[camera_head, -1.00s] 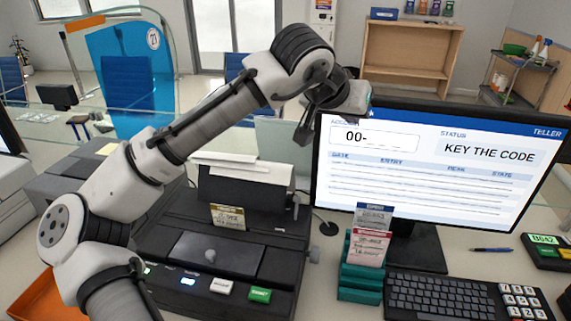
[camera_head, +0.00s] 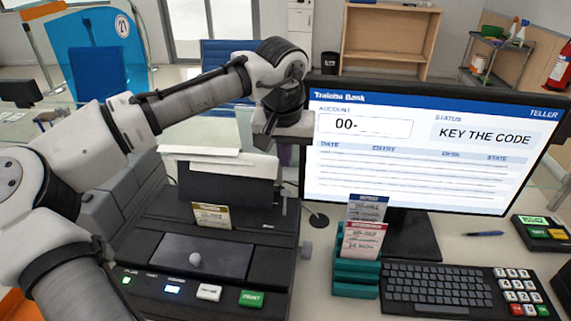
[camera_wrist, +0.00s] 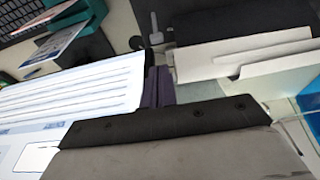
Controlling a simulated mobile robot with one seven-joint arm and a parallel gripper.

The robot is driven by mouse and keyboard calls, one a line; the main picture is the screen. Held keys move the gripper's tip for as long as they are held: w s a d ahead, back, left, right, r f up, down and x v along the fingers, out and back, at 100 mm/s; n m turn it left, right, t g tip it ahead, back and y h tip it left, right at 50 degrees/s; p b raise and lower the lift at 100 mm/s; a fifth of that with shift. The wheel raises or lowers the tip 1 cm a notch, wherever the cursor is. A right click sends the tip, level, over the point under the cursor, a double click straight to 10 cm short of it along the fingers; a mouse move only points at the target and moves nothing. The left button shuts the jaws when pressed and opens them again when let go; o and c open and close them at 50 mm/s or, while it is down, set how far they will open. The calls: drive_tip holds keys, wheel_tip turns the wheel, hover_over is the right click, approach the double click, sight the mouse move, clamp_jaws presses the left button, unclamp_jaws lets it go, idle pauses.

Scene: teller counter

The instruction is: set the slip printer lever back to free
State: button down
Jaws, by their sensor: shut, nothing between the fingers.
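The slip printer (camera_head: 150,235) is a dark machine on the counter, with a pale paper stack at its back and a yellow-headed slip (camera_head: 212,215) standing in front of it. A thin grey upright lever (camera_head: 284,203) stands at its right side. It also seems to show in the wrist view (camera_wrist: 156,30), near a round grey knob. My gripper (camera_head: 283,158) is above and behind the lever, between the paper stack and the monitor. It is shut and empty. In the wrist view its dark fingers (camera_wrist: 158,88) point toward the printer's side, apart from the lever.
The monitor (camera_head: 420,150) reads "KEY THE CODE" and stands close to the right of my gripper. A green slip holder (camera_head: 356,272) with two slips stands right of the printer, beside the keyboard (camera_head: 435,290).

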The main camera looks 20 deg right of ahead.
sight(285, 203)
drive_tip(key=p+x, duration=0.1)
drive_tip(key=x, duration=0.7)
drive_tip(key=shift+f, duration=0.35)
